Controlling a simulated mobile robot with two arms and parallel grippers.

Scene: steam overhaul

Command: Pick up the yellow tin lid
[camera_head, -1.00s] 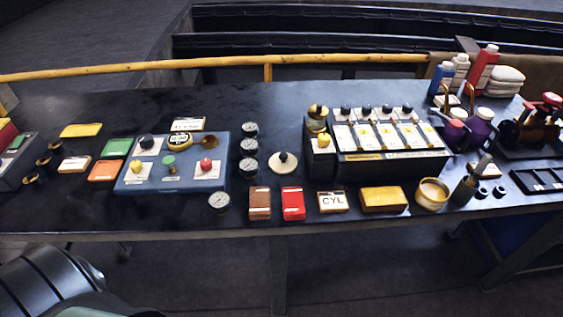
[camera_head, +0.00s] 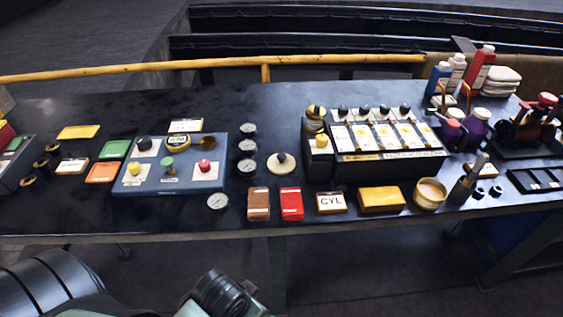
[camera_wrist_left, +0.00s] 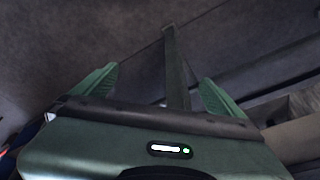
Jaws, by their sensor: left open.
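A flat yellow rectangular piece (camera_head: 78,132), which looks like the yellow tin lid, lies on the dark bench at the far left, behind a small white-labelled box. A green flat piece (camera_head: 115,149) and an orange one (camera_head: 102,172) lie to its right and front. A yellow tin (camera_head: 381,199) stands near the bench's front edge, right of centre. My left gripper (camera_wrist_left: 158,90) is open and empty in the left wrist view, with its two green fingers apart over the floor and a bench leg. In the head view only my left arm shows, low and in front of the bench.
A blue panel (camera_head: 172,178) with coloured knobs stands right of the flat pieces. A yellow rail (camera_head: 200,63) runs behind the bench. Bare bench lies behind the yellow piece.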

